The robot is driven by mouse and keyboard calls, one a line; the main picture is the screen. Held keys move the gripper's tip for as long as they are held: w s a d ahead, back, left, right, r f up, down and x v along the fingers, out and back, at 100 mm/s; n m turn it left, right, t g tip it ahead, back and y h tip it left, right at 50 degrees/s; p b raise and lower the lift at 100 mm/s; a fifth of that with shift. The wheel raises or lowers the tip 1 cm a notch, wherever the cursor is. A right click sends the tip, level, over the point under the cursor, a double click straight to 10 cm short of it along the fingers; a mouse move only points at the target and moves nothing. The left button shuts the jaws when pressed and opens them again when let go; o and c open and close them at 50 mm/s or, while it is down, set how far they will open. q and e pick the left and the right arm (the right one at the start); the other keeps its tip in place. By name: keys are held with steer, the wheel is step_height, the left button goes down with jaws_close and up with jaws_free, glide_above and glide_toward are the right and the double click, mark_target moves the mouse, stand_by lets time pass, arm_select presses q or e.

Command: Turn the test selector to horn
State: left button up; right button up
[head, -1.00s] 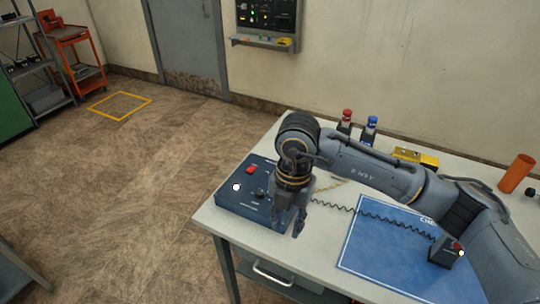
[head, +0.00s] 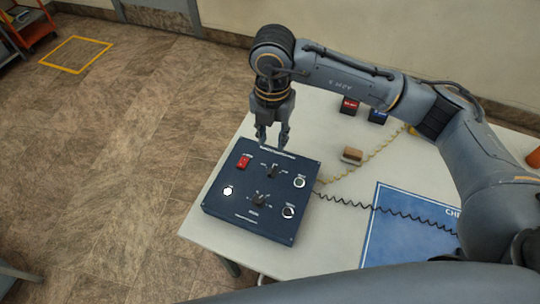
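A dark blue trainer box (head: 235,213) sits on the left end of the white table. Its top carries an upper black knob (head: 273,172) and a lower black knob (head: 261,200), each with small white marks around it. The lettering is too small to read, so I cannot tell which knob is the test selector or where it points. A red switch (head: 244,161) and a white round lamp (head: 228,191) are on the left of the panel. My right gripper (head: 273,142) points down at the box's far edge, fingers apart and empty, close to the upper knob. My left gripper is out of view.
Two round white-rimmed fittings (head: 299,183) are on the panel's right side. A coiled black cord (head: 365,206) and a yellowish cord (head: 370,156) run right. A small brown-topped block (head: 352,155) and a blue mat (head: 405,225) lie on the table (head: 335,220).

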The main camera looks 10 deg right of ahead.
steer(key=p, duration=0.1)
glide_above(272, 169)
step_height(272, 169, down, 5)
steer(key=shift+s+f, duration=0.1)
steer(key=shift+f, duration=0.1)
step_height(272, 169, down, 6)
steer(key=shift+r+p, duration=0.2)
steer(key=shift+p, duration=0.45)
steer(key=shift+f, duration=0.5)
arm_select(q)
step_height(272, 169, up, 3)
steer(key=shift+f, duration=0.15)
arm_select(e)
jaws_close()
